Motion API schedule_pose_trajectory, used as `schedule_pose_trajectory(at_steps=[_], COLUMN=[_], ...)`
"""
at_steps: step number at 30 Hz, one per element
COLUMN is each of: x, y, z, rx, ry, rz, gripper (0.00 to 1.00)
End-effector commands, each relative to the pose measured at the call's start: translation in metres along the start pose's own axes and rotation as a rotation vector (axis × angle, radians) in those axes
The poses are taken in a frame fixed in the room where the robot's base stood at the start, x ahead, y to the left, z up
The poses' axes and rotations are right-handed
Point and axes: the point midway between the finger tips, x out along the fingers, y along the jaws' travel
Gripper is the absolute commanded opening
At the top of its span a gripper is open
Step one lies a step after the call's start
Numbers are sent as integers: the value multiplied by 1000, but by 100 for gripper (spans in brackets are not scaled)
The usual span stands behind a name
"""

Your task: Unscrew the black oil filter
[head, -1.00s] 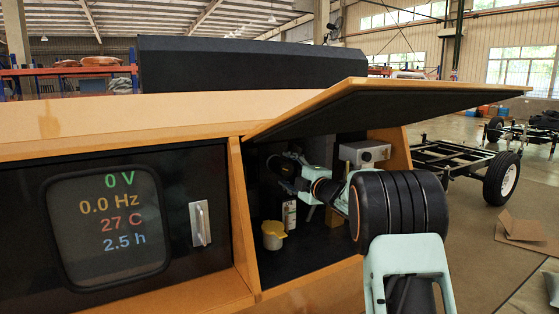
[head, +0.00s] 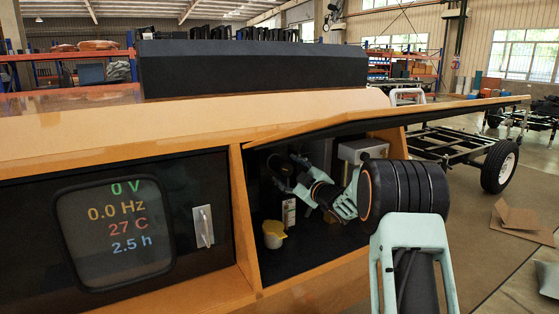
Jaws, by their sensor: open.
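The black oil filter (head: 278,166) appears as a dark round shape at the back left of the open compartment, hard to separate from the dark wall. My gripper (head: 291,172) reaches into the compartment from the right, with its dark fingers open close to the filter. The fingers are small and dark, so I cannot tell whether they are around the filter, touching it or just in front. My wrist hides part of the back wall.
The raised lid hangs over the compartment (head: 243,200). A yellow-capped container (head: 273,234) stands on its floor below my gripper, near a white labelled item (head: 289,212). A grey box (head: 363,150) is at the right. A display panel (head: 115,232) is at the left.

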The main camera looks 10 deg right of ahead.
Motion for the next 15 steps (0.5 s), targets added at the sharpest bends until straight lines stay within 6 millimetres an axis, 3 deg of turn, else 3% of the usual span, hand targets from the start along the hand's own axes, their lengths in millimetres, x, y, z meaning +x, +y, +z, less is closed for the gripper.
schedule_pose_trajectory(at_steps=[6,15], x=[0,0], y=[3,2], z=[-2,-1], rx=[200,331], ry=[-2,-2], rz=[0,0], gripper=[60,60])
